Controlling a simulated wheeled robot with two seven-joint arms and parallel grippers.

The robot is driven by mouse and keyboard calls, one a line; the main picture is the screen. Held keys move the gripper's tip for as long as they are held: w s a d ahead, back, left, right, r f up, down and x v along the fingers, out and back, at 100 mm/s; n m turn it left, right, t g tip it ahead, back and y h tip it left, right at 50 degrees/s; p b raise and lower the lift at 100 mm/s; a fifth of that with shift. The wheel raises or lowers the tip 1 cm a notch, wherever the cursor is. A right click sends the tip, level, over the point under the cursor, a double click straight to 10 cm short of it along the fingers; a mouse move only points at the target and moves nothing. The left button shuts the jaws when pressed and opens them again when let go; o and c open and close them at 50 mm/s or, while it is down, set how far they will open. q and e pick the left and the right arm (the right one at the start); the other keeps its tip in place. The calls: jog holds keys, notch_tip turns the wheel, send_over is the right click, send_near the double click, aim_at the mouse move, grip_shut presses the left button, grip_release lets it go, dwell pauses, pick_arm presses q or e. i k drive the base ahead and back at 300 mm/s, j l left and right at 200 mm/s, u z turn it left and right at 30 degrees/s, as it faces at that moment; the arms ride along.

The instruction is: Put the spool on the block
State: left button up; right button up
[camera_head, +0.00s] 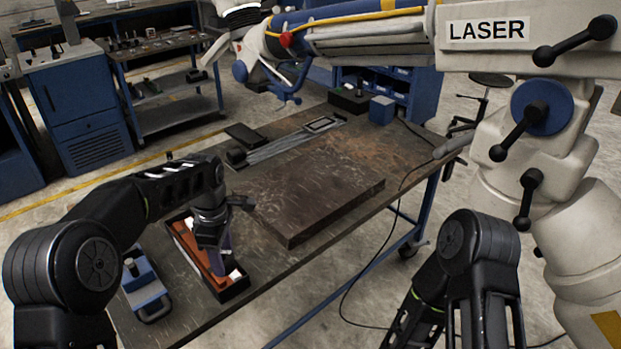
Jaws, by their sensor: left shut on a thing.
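My left gripper (220,238) points down over the dark tray at the table's near left. It is shut on a dark purplish thing (226,262), which may be the spool; the fingers and arm hide much of it. Its lower part is in or just above the tray, and I cannot tell whether it touches the bottom. A broad, flat brown block (318,194) lies on the middle of the table, right of the gripper, with a bare top. A small blue cube (382,110) stands at the far right corner. My right arm shows at the lower right, but its gripper does not.
The dark tray (236,292) has orange-red and white contents. A blue device with a handle (146,288) sits left of it. Flat grey parts (283,146) lie behind the block. A large white laser arm (375,38) hangs over the far side. A cable runs off the right edge.

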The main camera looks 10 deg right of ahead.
aim_at(260, 191)
jog(key=i+l, duration=0.15)
jog(key=i, duration=0.3)
jog(key=i+l, duration=0.15)
jog(key=i, duration=0.3)
jog(key=i+l, duration=0.15)
jog(key=i, duration=0.3)
